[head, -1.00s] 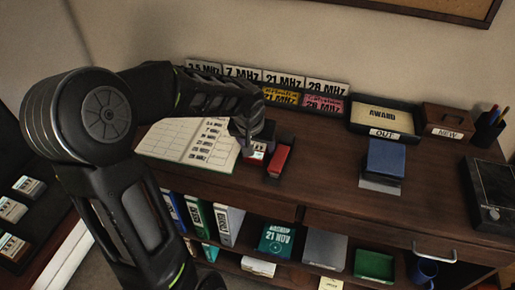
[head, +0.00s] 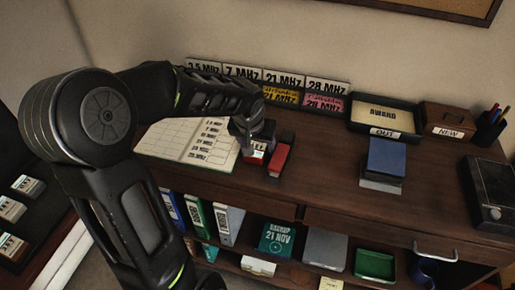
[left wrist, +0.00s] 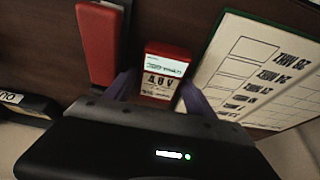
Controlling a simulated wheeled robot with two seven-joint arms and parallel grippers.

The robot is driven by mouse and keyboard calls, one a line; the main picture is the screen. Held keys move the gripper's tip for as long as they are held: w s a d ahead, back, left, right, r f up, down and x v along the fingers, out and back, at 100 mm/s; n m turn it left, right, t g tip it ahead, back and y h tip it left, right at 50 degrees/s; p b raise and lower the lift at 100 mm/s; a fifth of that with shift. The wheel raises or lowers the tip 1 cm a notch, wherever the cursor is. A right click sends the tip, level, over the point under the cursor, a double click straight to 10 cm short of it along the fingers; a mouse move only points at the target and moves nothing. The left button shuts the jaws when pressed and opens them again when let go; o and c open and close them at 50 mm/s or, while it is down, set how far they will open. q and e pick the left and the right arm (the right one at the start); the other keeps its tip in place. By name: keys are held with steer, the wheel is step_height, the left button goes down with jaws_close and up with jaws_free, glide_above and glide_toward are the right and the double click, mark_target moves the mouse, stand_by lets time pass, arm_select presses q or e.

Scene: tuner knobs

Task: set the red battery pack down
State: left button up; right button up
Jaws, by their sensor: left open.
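The red battery pack (left wrist: 166,60) has a white label with dark print and sits on the brown desk top, just left of a longer red block in the head view. It shows in the head view (head: 256,157) below my left gripper (head: 254,140), which partly hides it. In the left wrist view my left gripper (left wrist: 158,92) is open, with one finger on each side of the pack's near end. I cannot tell whether either finger touches it. My right gripper is not in view.
The longer red block (head: 281,156) lies close beside the pack. An open logbook (head: 190,140) lies on the other side. Frequency cards (head: 285,80) stand behind. The front middle of the desk is clear.

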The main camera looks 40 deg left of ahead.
mark_target(257, 146)
arm_select(q)
steer(key=shift+f, duration=0.1)
jaws_close()
steer(key=shift+w+r+p, duration=0.1)
steer(key=shift+r+p, duration=0.3)
steer(key=shift+r, duration=0.3)
step_height(257, 146, up, 9)
stand_by(0.4)
stand_by(0.5)
